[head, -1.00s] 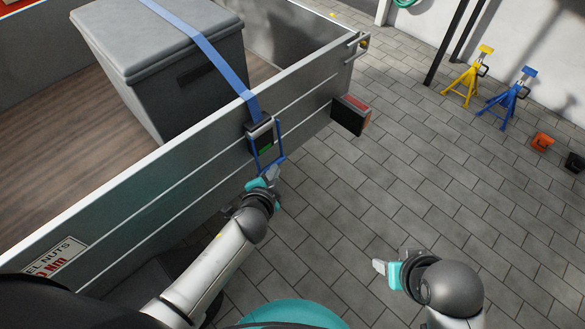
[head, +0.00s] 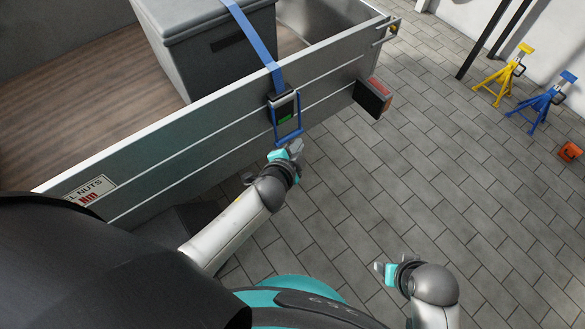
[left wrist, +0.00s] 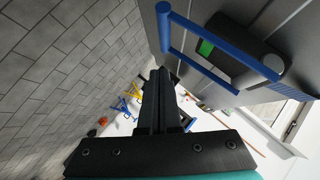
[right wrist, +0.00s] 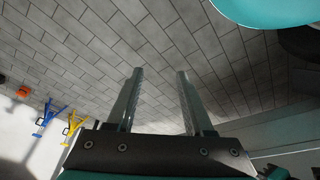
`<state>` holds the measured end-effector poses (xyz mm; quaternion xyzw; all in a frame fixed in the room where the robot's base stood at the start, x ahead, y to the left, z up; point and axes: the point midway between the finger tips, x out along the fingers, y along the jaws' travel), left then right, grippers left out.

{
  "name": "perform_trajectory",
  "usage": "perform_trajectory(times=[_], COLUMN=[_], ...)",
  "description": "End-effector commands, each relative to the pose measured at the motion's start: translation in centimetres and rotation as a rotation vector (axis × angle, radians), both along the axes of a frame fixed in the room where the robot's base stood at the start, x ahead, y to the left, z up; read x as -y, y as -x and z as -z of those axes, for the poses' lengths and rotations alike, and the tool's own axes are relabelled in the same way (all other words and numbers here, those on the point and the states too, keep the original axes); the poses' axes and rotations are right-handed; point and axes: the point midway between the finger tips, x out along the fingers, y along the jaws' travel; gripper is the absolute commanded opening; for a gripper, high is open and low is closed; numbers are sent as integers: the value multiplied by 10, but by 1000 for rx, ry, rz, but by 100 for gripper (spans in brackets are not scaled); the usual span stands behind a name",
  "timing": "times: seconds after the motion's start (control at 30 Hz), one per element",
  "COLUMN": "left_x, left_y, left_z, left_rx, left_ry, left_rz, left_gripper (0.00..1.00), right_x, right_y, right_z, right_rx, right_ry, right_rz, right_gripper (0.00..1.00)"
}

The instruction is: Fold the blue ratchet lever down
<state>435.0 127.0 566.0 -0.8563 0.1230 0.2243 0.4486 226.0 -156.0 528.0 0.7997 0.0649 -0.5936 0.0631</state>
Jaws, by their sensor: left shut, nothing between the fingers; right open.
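The blue ratchet lever (head: 301,115) is a U-shaped frame at the ratchet (head: 284,102) on the outside of the grey trailer wall. Its crossbar is at the lower end in the head view. The lever also shows at the top of the left wrist view (left wrist: 212,73), standing out from the panel, with a green patch (left wrist: 206,47) behind it. My left gripper (head: 294,149) is shut and empty, just below the crossbar; contact cannot be told. Its closed fingers show in the left wrist view (left wrist: 159,75). My right gripper (head: 378,268) is open and empty over the paving, away from the trailer.
A blue strap (head: 252,34) runs from the ratchet over a grey box (head: 200,50) on the trailer bed. A tail light (head: 374,97) juts out right of the ratchet. Yellow (head: 503,76) and blue (head: 545,101) stands are farther right. The paving between is clear.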

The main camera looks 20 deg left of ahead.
Motion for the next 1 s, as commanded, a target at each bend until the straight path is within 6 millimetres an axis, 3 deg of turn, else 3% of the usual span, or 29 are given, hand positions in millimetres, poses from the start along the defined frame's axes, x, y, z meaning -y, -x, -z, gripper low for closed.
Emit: perform_trajectory(times=[0.53, 1.0], left_x=[3, 4], left_y=[72, 88], left_z=[-33, -40], left_rx=[-4, -2], left_ry=[1, 0], left_rz=[0, 0], left_gripper=[0, 0], right_x=[7, 12], right_y=[31, 35], right_z=[55, 68], right_rx=[-80, -77], right_ry=[15, 20], right_rz=[-4, -5], right_gripper=[52, 52])
